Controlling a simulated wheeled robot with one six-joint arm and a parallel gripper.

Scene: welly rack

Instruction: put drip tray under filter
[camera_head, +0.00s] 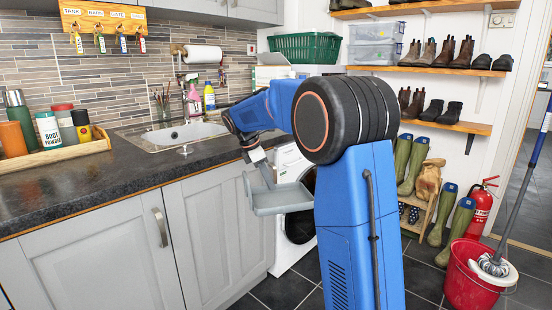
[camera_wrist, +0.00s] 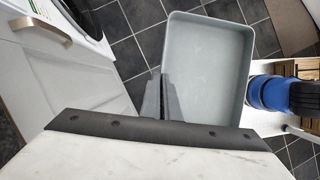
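The drip tray (camera_head: 283,201) is a shallow, empty, grey rectangular tray. It hangs in the air in front of the grey cupboard doors, below the worktop edge, and looks roughly level. In the wrist view the tray (camera_wrist: 208,58) fills the upper middle, over the dark floor tiles. I cannot make out a filter in either view.
The dark worktop (camera_head: 60,200) carries a wooden tray of bottles (camera_head: 60,155) and a sink (camera_head: 175,135). A white washing machine (camera_head: 285,165) stands just behind the drip tray. A red bucket with a mop (camera_head: 470,275) and green wellies (camera_head: 445,215) are at right.

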